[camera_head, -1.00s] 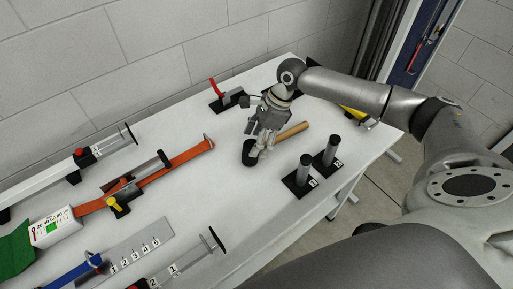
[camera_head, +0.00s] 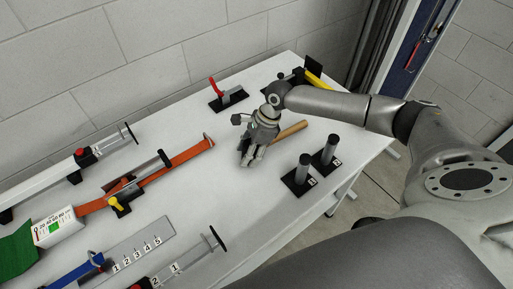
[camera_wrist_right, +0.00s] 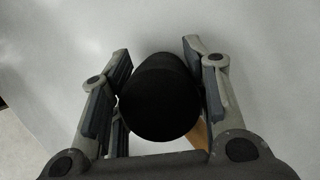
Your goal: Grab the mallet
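The mallet has a black head and a light wooden handle (camera_head: 291,132). It lies on the white table. My right gripper (camera_head: 247,160) points down over the head end and hides the head in the head view; the handle sticks out to the right behind it. In the right wrist view, the black mallet head (camera_wrist_right: 160,98) sits between the two spread fingers of my right gripper (camera_wrist_right: 157,54). The fingers look open, with very little room on either side; contact is unclear. A bit of the handle shows below the right finger. My left gripper is not in view.
Two dark posts on black bases (camera_head: 302,172) stand at the front right. A red-handled clamp (camera_head: 228,95) and a yellow-handled tool (camera_head: 318,80) are behind the gripper. An orange strap (camera_head: 180,158) and a numbered plate (camera_head: 135,245) lie to the left. Table around the mallet is clear.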

